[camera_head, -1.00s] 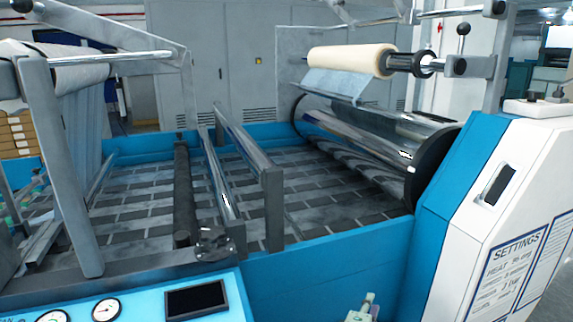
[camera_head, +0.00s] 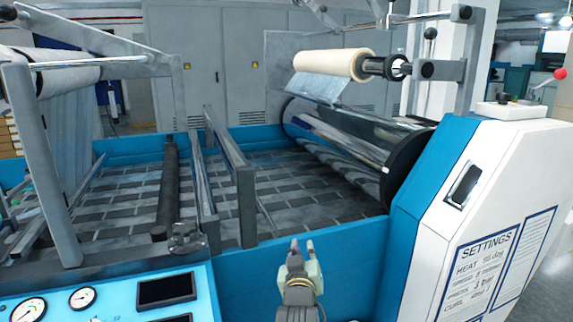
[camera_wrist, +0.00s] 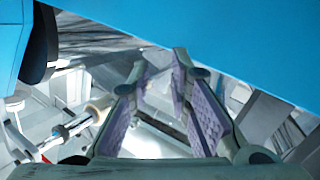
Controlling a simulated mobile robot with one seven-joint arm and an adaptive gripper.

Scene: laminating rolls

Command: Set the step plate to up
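I cannot make out a step plate for certain in either view. My gripper (camera_head: 303,247) is at the lower middle of the head view, in front of the machine's blue side panel (camera_head: 335,264). In the wrist view my gripper (camera_wrist: 160,72) shows two fingers with purple pads, spread apart with nothing between them. A blue machine panel (camera_wrist: 235,35) fills the upper right of the wrist view.
A film roll (camera_head: 335,65) hangs above a shiny roller (camera_head: 345,130). Gauges (camera_head: 83,298) sit at lower left.

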